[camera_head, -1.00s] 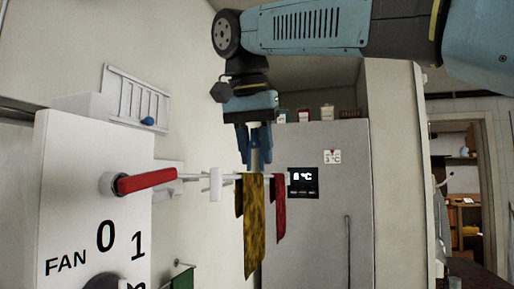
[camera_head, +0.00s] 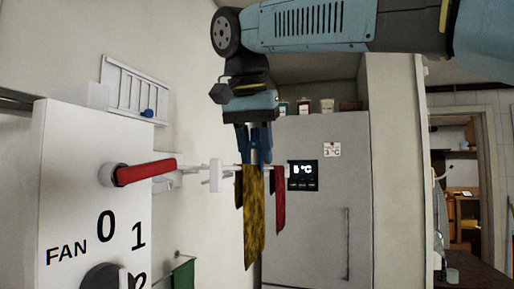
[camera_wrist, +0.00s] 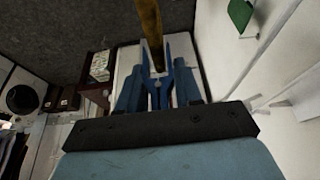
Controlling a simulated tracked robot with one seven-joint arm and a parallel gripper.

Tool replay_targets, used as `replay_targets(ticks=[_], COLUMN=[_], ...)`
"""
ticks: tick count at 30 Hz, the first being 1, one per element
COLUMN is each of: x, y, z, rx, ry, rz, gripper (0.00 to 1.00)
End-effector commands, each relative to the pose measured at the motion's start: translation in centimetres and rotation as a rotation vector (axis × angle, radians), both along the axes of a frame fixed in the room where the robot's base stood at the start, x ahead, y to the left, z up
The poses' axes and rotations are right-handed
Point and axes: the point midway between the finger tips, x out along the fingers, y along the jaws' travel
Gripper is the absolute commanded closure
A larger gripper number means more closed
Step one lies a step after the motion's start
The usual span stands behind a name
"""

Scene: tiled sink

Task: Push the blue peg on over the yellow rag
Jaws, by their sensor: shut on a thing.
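The yellow rag (camera_head: 254,215) hangs over a thin white rail in the head view. My gripper (camera_head: 255,158) points down from above, right at the rag's top edge. Its dark blue fingers are shut on the blue peg, which is mostly hidden between them in the head view. In the wrist view the lighter blue peg (camera_wrist: 160,84) shows between the fingers (camera_wrist: 160,92), its two prongs spread toward the yellow rag (camera_wrist: 151,24). The rag's near end appears between the prongs; I cannot tell how deep it sits.
A red rag (camera_head: 279,200) hangs close on the right. The white rail bracket (camera_head: 216,176) stands left of the yellow rag. A red handle (camera_head: 147,171) on the white FAN panel (camera_head: 70,200) lies further left. A grey fridge (camera_head: 330,225) stands behind.

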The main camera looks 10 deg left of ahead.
Motion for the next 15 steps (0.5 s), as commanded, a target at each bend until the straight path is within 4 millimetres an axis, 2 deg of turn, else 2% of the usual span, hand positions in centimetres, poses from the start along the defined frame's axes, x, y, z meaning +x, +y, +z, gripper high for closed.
replay_targets(ticks=[15], x=[0.01], y=[-0.01], z=[-0.83], rx=[-0.001], ry=[0.001], rz=[0.0], gripper=[0.94])
